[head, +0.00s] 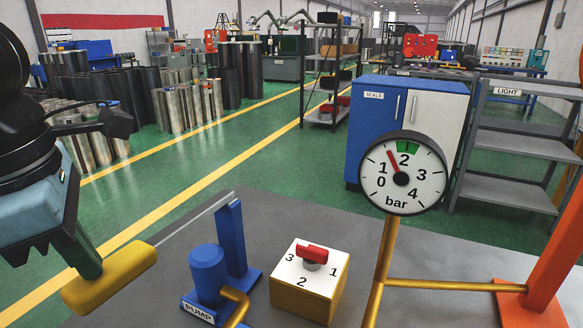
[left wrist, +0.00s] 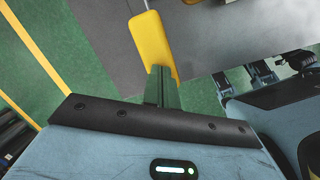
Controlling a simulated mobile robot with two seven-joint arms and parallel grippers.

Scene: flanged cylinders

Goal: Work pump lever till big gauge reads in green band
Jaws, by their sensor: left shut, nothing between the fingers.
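The pump lever's yellow handle (head: 110,282) sticks out to the left on a thin rod from the blue pump (head: 208,270) with its upright post. My left gripper (head: 88,262) is shut with nothing between its fingers. Its fingertips are at the top of the handle and look in contact with it. In the left wrist view, the shut fingers (left wrist: 160,88) meet the yellow handle (left wrist: 152,45). The big gauge (head: 403,190) has its red needle between 1 and 2, just left of the green band around 2.
A yellow box (head: 308,285) with a red selector knob (head: 312,254) and numbers 1 to 3 stands beside the pump on the grey bench (head: 200,228). A yellow pipe (head: 384,255) carries the gauge. An orange post (head: 560,250) stands at right.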

